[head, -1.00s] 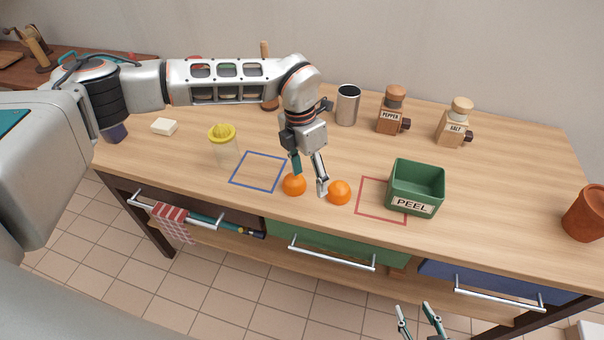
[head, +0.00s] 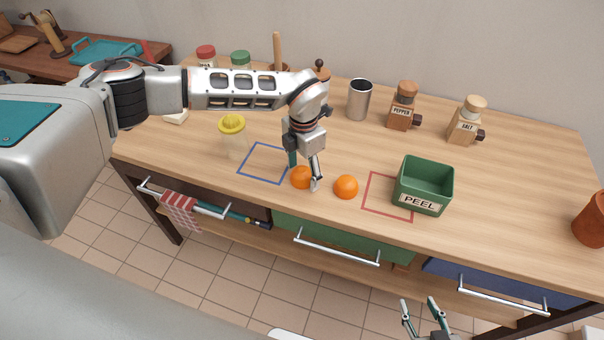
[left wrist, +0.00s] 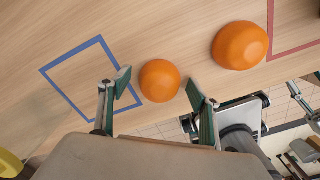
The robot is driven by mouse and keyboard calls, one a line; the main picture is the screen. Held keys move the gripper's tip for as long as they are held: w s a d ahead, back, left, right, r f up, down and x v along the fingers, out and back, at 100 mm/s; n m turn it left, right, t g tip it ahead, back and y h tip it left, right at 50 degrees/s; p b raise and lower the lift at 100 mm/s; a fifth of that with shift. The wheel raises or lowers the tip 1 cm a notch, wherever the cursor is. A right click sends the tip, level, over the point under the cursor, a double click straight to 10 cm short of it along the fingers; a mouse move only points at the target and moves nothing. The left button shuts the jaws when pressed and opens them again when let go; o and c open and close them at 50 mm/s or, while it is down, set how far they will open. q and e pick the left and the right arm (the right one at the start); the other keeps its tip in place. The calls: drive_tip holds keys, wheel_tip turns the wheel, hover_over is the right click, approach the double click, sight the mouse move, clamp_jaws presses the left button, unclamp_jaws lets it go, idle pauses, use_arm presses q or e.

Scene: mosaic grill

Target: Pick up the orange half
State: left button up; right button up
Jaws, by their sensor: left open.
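Two orange pieces lie near the table's front edge. The left orange piece (head: 301,178) is between the blue square outline and the other orange piece (head: 346,187). Both look rounded on top; I cannot tell from here where they are cut. My left gripper (head: 304,173) is open, pointing down, with its fingers on either side of the left piece. In the left wrist view this piece (left wrist: 159,80) shows between the open fingertips (left wrist: 158,88), with the other piece (left wrist: 240,45) outside to the right. My right gripper (head: 424,308) is open and empty, below the table front.
A green PEEL box (head: 422,188) stands right of the red outline (head: 369,190). A yellow-topped juicer (head: 232,124) stands left of the blue outline (head: 254,151). A metal cup (head: 359,100), pepper mill (head: 403,108) and salt mill (head: 467,121) stand behind.

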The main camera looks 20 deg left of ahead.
use_arm(q)
drive_tip(key=shift+c, duration=0.5)
drive_tip(key=c, duration=0.9)
